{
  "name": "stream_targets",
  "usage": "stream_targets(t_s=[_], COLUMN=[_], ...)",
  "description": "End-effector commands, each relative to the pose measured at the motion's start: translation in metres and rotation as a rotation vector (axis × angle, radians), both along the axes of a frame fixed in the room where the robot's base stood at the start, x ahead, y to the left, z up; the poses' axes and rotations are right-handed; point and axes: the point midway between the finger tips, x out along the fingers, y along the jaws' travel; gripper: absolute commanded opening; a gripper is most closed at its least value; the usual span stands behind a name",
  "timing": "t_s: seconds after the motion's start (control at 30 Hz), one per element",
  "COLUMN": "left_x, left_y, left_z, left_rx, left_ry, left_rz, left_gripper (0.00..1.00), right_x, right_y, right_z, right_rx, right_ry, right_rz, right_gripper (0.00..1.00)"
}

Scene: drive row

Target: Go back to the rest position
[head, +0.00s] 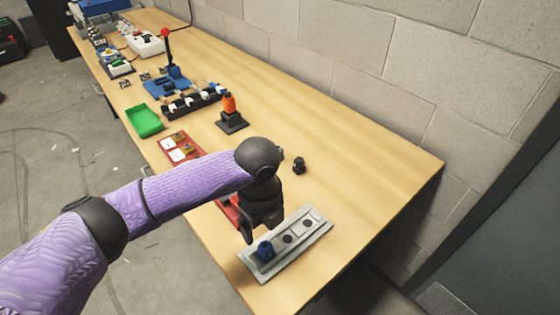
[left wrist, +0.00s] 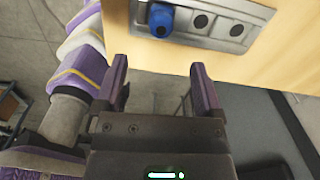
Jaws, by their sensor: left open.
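My left gripper (head: 262,226) is above the near end of the workbench, close to the left side of a grey tray (head: 310,238). In the left wrist view the two fingers of the left gripper (left wrist: 158,88) stand apart with nothing between them. A blue cylindrical part (head: 265,250) sits in one end of the grey tray; it also shows in the left wrist view (left wrist: 160,18), beyond the fingertips and apart from them. The other tray places show dark round spots. My right gripper is in neither view.
The wooden workbench (head: 345,165) runs along a block wall. A small black part (head: 299,165), an orange-topped post (head: 230,112), a red tray (head: 184,160), partly behind my arm, a green bin (head: 144,121) and a blue fixture (head: 168,85) stand on it. The bench's right side is mostly clear.

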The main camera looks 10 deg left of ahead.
Motion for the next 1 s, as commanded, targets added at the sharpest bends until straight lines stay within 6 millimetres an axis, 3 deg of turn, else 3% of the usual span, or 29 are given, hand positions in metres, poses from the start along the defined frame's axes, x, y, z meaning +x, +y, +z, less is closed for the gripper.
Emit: stream_targets(t_s=[0.07, 0.17, 0.3, 0.37, 0.57, 0.9, 1.0], left_x=[-0.003, -0.024, -0.067, -0.08, -0.113, -0.182, -0.176], left_y=[-0.004, -0.028, -0.065, -0.068, -0.041, 0.049, 0.047], left_z=[-0.003, -0.018, -0.036, -0.039, -0.046, -0.054, -0.089], left_rx=[-0.011, -0.089, -0.286, -0.347, -0.417, -0.282, -0.262], left_ry=[-0.001, -0.007, -0.018, -0.018, -0.024, -0.162, -0.152], left_rz=[0.011, 0.1, 0.47, 0.662, 1.232, 1.998, 1.993], left_gripper=[0.87, 0.87, 0.87, 0.87, 0.87, 0.87, 0.87], right_x=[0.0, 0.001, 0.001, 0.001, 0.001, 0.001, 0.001], right_y=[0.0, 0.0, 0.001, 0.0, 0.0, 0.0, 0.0], right_z=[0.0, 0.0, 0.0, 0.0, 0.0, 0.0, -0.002], right_rx=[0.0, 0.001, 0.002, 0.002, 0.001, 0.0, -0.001], right_ry=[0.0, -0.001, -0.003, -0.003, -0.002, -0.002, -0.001], right_rz=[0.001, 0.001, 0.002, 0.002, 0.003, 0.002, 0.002], right_gripper=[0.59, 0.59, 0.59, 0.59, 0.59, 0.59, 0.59])
